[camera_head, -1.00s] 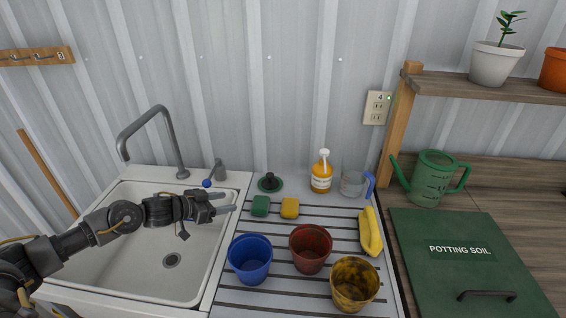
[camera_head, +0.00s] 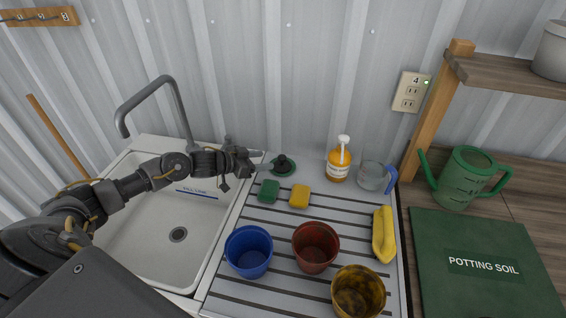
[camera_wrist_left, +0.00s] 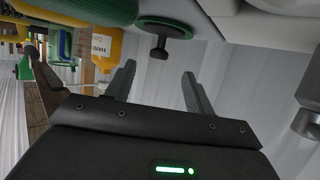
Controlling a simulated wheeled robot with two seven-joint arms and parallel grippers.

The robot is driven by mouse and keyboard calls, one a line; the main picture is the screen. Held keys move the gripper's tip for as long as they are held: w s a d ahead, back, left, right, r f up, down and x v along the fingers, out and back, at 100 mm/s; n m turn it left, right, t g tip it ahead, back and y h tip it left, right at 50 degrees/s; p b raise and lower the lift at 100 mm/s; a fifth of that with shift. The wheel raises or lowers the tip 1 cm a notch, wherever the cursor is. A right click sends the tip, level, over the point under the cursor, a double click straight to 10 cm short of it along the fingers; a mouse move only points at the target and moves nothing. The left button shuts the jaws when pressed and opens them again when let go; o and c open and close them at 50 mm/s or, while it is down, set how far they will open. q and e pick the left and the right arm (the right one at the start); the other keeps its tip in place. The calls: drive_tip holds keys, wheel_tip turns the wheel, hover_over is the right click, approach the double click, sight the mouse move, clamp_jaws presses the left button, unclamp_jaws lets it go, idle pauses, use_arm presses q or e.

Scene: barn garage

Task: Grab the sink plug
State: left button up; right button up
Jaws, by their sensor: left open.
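The sink plug (camera_head: 283,166), a dark green disc with a black knob on top, lies at the back left of the ribbed drainboard (camera_head: 330,200). In the left wrist view the plug (camera_wrist_left: 163,31) shows beyond the fingertips, with its knob pointing toward the gap between them. My left gripper (camera_head: 265,160) reaches in from the left over the sink's edge, its fingertips just left of the plug. In the left wrist view the gripper (camera_wrist_left: 158,78) is open, and nothing is between its fingers. My right gripper is not in view.
A green sponge (camera_head: 268,191) and a yellow sponge (camera_head: 299,196) lie in front of the plug. A soap bottle (camera_head: 338,163) and clear jug (camera_head: 372,177) stand to its right. Blue (camera_head: 249,252), red (camera_head: 315,248) and yellow (camera_head: 357,293) cups stand nearer. The sink (camera_head: 165,240) is left.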

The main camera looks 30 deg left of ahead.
sight(279, 158)
use_arm(q)
drive_tip(key=shift+w+d+f, duration=0.25)
drive_tip(key=shift+w+d, duration=0.1)
drive_tip(key=shift+w, duration=0.2)
drive_tip(key=shift+w+d+r, duration=0.1)
drive_tip(key=shift+w, duration=0.05)
drive_tip(key=p+x, duration=0.2)
drive_tip(key=x, duration=0.3)
drive_tip(key=shift+r, duration=0.1)
drive_tip(key=shift+c, duration=0.7)
drive_tip(key=c, duration=0.9)
